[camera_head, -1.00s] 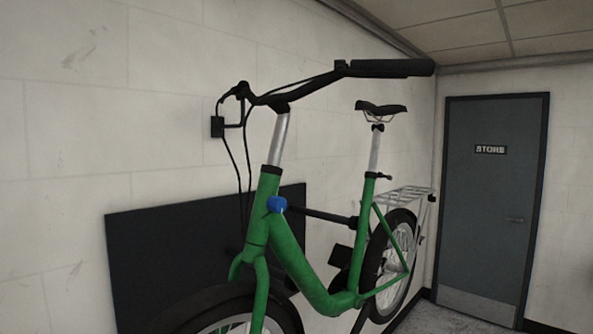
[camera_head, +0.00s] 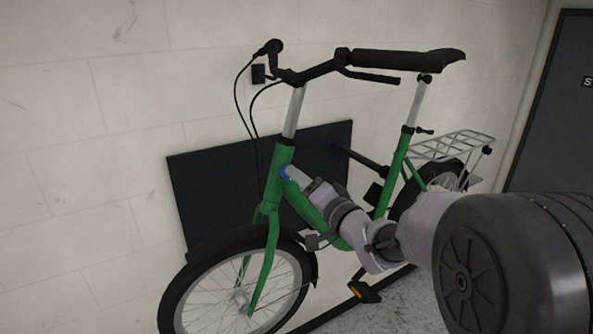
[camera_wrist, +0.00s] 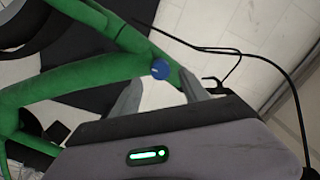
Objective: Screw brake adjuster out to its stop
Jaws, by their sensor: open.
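A green bicycle (camera_head: 254,275) stands along the wall, with black handlebars (camera_head: 318,72). A blue round knob (camera_head: 284,171) sits on its green frame by the head tube; it also shows in the wrist view (camera_wrist: 160,69). I cannot tell for certain that it is the brake adjuster. My gripper (camera_head: 291,175) is beside the knob, and my arm hides part of the frame. In the wrist view my gripper (camera_wrist: 159,77) is open, with one grey finger on each side below the knob. No contact with the knob is clear.
Black cables (camera_head: 251,125) hang from the handlebars down past the head tube. A dark panel (camera_head: 215,190) is on the wall behind the bike. The front wheel (camera_head: 165,310) is at lower left. A door (camera_head: 560,125) stands at the right.

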